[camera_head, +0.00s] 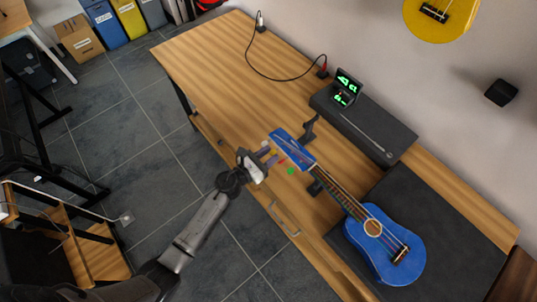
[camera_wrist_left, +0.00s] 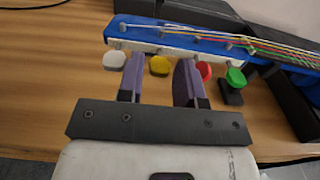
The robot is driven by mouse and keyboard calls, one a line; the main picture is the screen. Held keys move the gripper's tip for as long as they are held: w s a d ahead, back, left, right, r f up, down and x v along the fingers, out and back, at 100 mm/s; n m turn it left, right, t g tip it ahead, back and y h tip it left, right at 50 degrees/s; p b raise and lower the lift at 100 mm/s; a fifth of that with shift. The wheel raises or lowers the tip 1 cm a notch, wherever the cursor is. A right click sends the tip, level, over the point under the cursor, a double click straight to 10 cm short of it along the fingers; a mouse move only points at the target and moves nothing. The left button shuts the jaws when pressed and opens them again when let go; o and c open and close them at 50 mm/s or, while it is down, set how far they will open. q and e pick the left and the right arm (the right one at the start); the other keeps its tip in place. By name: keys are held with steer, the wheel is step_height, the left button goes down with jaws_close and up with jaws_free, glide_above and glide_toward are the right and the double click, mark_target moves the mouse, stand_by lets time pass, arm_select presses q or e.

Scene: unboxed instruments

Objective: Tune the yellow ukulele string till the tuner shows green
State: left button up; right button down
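The blue ukulele (camera_head: 385,245) lies on the table with its headstock toward my left gripper (camera_head: 265,158). In the left wrist view the headstock (camera_wrist_left: 180,35) shows white, yellow, red and green pegs along its near edge. My left gripper (camera_wrist_left: 161,80) is open, its two purple-grey fingers on either side of the yellow peg (camera_wrist_left: 159,66), with visible gaps. The white peg (camera_wrist_left: 114,60) is outside the left finger; the red peg (camera_wrist_left: 204,71) is partly hidden by the right finger. The tuner (camera_head: 345,89) shows green characters, too small to read surely. My right gripper is not in view.
Dark supports (camera_head: 310,128) stand by the headstock and neck. A dark box (camera_head: 365,125) holds the tuner and a thin rod. A black cable (camera_head: 262,72) runs across the back. The table (camera_head: 205,70) is clear at the left. A yellow ukulele (camera_head: 440,20) hangs on the wall.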

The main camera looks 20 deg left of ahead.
arm_select(q)
steer(key=shift+c, duration=0.4)
jaws_close()
steer(key=shift+n+p, duration=3.95)
steer(key=shift+n, duration=10.15)
steer(key=shift+f, duration=0.1)
